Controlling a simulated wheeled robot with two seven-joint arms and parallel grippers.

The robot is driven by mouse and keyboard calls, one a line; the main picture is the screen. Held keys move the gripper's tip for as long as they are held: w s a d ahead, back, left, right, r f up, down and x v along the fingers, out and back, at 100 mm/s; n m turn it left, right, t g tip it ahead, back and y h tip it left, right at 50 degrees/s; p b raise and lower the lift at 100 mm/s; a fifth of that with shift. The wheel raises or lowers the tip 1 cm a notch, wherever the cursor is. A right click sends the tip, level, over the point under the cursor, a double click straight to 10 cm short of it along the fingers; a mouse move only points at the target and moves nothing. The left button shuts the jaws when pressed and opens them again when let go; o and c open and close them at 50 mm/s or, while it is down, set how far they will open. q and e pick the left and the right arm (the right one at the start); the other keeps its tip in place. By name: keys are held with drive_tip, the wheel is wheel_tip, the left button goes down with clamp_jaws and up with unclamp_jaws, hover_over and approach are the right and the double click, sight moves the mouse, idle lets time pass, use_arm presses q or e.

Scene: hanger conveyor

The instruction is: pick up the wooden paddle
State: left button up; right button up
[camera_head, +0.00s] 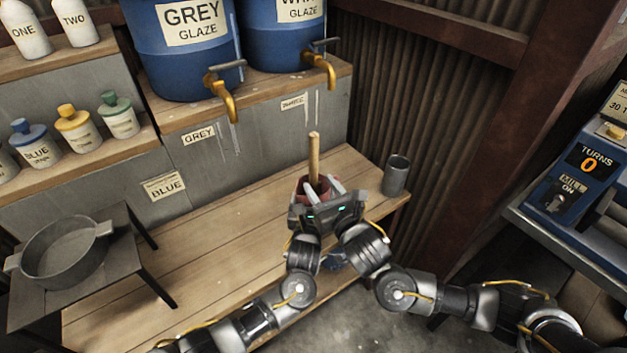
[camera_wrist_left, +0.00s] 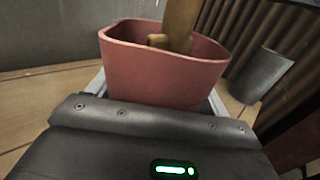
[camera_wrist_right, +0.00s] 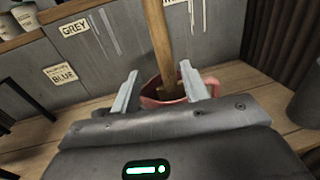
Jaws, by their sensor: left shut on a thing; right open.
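The wooden paddle (camera_head: 314,158) stands nearly upright in a red container (camera_head: 301,184), its handle rising above the rim. In the left wrist view the paddle's shaft (camera_wrist_left: 180,25) and a small wooden piece show inside the container (camera_wrist_left: 150,75). My left gripper (camera_wrist_left: 155,88) is shut on the red container, with a finger at each side. My right gripper (camera_wrist_right: 161,76) is open, its fingers on either side of the paddle's shaft (camera_wrist_right: 160,40) and apart from it, near the container's rim. The paddle's lower end is hidden inside the container.
A grey cup (camera_head: 396,176) stands close by on the right of the wooden bench (camera_head: 220,245). Blue glaze barrels (camera_head: 185,50) with brass taps (camera_head: 225,95) are behind. A grey pot (camera_head: 65,258) is on a stand at left, and a blue mill (camera_head: 575,180) is at right.

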sight(316, 174)
drive_tip(key=shift+w+d+x, duration=0.1)
drive_tip(key=shift+d+x, duration=0.1)
drive_tip(key=shift+x, duration=1.35)
drive_tip(key=shift+w+d+x, duration=0.1)
drive_tip(key=shift+d+x, duration=0.1)
drive_tip(key=shift+x, duration=1.3)
clamp_jaws()
wheel_tip(316, 174, up, 18)
use_arm(q)
drive_tip(key=o, duration=1.2)
drive_tip(key=shift+c, duration=0.2)
drive_tip(key=shift+s, duration=0.1)
